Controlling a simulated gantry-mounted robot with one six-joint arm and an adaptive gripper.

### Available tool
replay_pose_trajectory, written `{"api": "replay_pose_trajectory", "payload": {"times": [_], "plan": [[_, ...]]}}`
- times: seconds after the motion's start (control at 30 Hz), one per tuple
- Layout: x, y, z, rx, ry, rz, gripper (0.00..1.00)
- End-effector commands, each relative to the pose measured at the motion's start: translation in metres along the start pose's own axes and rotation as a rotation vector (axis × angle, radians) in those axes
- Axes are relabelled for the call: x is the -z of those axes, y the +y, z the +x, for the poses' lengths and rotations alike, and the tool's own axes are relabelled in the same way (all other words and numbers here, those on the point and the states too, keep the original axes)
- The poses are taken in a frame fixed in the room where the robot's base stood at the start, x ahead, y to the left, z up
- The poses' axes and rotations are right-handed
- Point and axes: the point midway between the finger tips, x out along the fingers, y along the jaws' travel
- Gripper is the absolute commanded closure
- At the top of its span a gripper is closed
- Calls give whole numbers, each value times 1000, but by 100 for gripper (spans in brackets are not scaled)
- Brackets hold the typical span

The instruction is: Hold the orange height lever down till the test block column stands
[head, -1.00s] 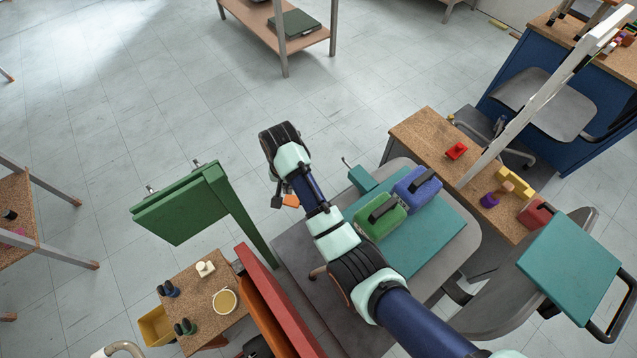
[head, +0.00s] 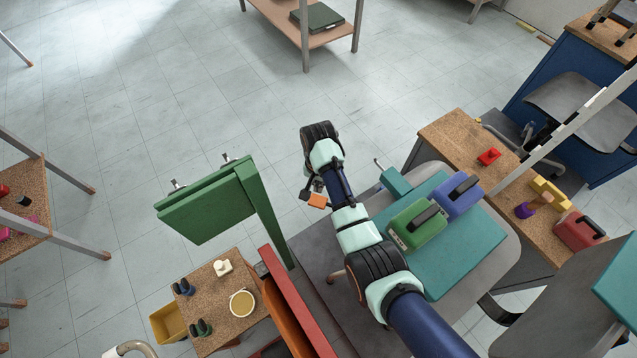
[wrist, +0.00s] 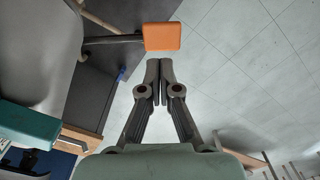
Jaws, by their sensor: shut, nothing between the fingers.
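The orange lever paddle (head: 318,201) sticks out at the side of the chair with the teal seat board (head: 470,240). In the wrist view the orange paddle (wrist: 162,36) sits on a dark rod, just beyond my fingertips. My gripper (wrist: 159,68) is shut and empty, with a small gap in the picture to the paddle; I cannot tell the height difference. In the head view my gripper (head: 307,193) is small beside the paddle. A green block (head: 413,226) and a blue block (head: 458,198), both with black handles, rest on the teal board. The column under the seat is hidden.
A green panel (head: 205,205) on a post stands left of my arm. A cork table (head: 215,290) with a yellow bin (head: 168,322) is at lower left. A cork-topped bench (head: 455,140) with small coloured items lies right. Open floor spreads ahead.

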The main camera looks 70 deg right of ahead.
Motion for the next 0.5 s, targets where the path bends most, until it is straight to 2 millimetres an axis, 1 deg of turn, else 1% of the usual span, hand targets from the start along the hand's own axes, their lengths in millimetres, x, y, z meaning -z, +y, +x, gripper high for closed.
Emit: {"api": "replay_pose_trajectory", "payload": {"times": [0.03,0.23,0.33,0.5], "plan": [[-1,0,18,-2,-2,0,100],[0,0,60,-1,-1,0,100],[0,0,73,-1,-1,0,100],[0,0,83,0,0,0,100]]}}
